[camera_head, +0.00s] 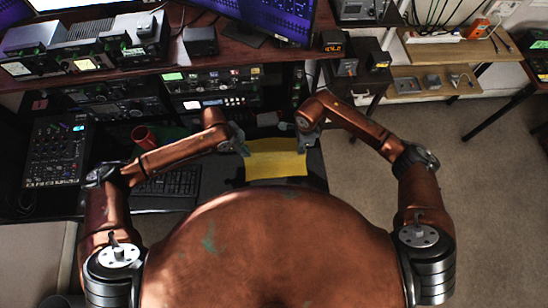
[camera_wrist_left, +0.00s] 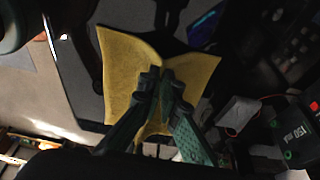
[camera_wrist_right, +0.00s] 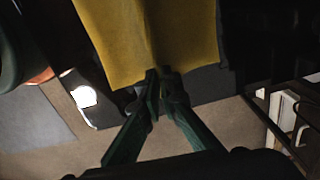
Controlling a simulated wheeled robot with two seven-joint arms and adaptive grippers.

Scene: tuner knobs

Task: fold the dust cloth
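The yellow dust cloth (camera_head: 277,163) is at the front of the dark desk, between my two grippers. My left gripper (camera_head: 245,149) is at its left edge; in the left wrist view the fingers (camera_wrist_left: 164,82) are shut on the cloth (camera_wrist_left: 128,72), which creases at the fingertips. My right gripper (camera_head: 302,143) is at the cloth's right edge; in the right wrist view its fingers (camera_wrist_right: 160,82) are shut at the edge of the cloth (camera_wrist_right: 150,40), with a crease running to the tips. The fingertips hide the pinched parts.
A keyboard (camera_head: 168,187) and a red mug (camera_head: 144,137) stand left of the cloth, with a mixer (camera_head: 57,150) further left. Radio equipment (camera_head: 215,90) fills the shelf behind. Open floor (camera_head: 480,190) lies at right.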

